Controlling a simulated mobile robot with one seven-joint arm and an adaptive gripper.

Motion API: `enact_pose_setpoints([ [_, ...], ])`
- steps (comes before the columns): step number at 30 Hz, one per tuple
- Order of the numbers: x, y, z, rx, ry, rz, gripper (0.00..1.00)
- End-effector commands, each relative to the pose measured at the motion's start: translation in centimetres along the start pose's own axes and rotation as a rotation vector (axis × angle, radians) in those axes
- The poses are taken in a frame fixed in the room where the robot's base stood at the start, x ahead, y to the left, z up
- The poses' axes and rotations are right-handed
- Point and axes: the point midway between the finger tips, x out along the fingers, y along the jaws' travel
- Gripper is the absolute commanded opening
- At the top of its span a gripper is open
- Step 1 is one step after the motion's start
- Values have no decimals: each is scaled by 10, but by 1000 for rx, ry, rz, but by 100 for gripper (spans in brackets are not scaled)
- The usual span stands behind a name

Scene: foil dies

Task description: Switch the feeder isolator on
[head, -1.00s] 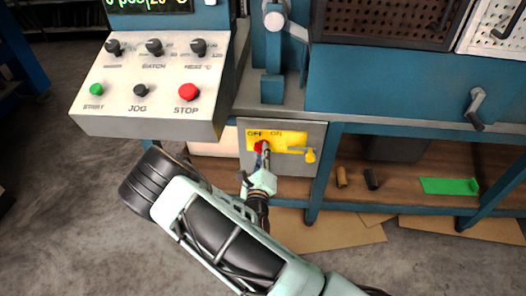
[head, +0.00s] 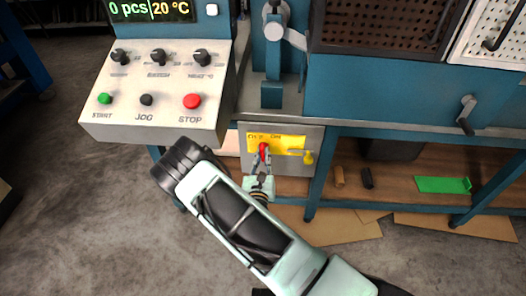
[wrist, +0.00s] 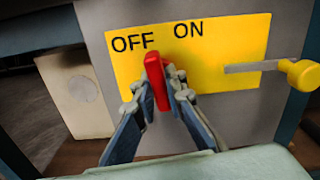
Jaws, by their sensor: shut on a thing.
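The feeder isolator is a grey box (head: 295,168) with a yellow plate (wrist: 220,104) marked OFF and ON, under the bench. The red handle also shows in the head view (head: 264,149). My gripper (wrist: 158,88) is shut on the red handle, one finger on each side. The fingers hide part of the handle's lower sides. A yellow knobbed lever (wrist: 301,74) sits at the plate's right side.
A control panel (head: 160,88) with knobs and START, JOG and STOP buttons overhangs at the upper left. A blue bench leg (head: 318,180) stands right of the box. Small dark and brown pieces and a green sheet (head: 443,184) lie on the lower shelf.

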Motion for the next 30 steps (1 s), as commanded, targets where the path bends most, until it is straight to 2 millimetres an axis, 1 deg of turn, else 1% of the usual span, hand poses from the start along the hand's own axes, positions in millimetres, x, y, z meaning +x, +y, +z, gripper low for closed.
enact_pose_setpoints([
  [3, -1, 0, 0, 61, 2, 0, 0],
  [9, -1, 0, 0, 129, 2, -1, 0],
  [26, -1, 0, -1, 159, 3, 0, 0],
  [27, -1, 0, -1, 159, 3, 0, 14],
  [30, -1, 0, -1, 158, 2, 0, 25],
])
